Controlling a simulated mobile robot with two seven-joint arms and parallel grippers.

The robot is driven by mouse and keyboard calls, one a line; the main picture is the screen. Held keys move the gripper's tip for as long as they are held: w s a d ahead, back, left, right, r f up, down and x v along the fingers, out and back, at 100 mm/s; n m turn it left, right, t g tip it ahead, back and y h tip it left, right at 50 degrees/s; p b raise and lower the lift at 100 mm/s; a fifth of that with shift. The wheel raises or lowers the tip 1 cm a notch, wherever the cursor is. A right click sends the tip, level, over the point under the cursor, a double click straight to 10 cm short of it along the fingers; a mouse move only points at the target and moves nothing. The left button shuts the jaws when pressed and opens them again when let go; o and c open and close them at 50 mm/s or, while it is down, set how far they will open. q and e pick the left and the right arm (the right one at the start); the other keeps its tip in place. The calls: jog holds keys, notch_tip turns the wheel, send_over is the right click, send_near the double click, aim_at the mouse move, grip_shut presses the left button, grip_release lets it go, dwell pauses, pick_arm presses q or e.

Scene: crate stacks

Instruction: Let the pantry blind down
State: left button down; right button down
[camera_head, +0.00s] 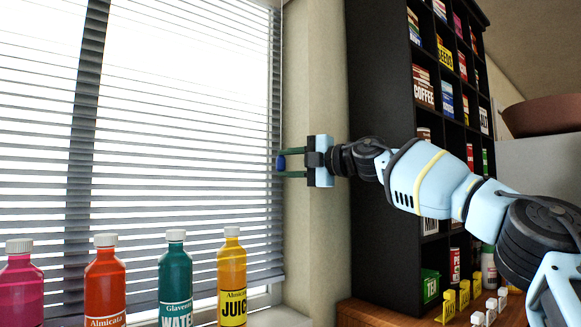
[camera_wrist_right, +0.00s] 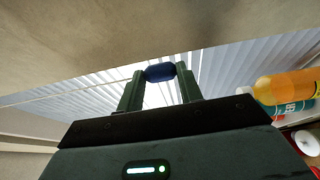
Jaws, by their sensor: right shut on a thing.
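The blind (camera_head: 180,150) has grey horizontal slats and hangs across the bright window. The slats sit wider apart high up and closer together low down. My right gripper (camera_head: 281,162) reaches in from the right at the blind's right edge, with its jaws pointing left. It is shut on a small blue knob (camera_head: 281,163), likely the end of the blind's cord. In the right wrist view the blue knob (camera_wrist_right: 160,72) sits between the two green fingertips, with the blind (camera_wrist_right: 75,95) behind. The cord itself cannot be made out clearly. My left gripper is not in view.
Pink (camera_head: 20,285), orange (camera_head: 105,285), teal (camera_head: 175,275) and yellow (camera_head: 232,275) bottles stand in front of the window. A black shelf (camera_head: 385,200) with packets and tins stands right of the pale wall strip (camera_head: 315,90). A wooden counter (camera_head: 375,312) lies below.

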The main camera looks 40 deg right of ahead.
jog(key=c, duration=0.9)
grip_release()
jog(key=shift+s, duration=0.1)
jog(key=shift+v, duration=3.8)
jog(key=shift+f, duration=0.1)
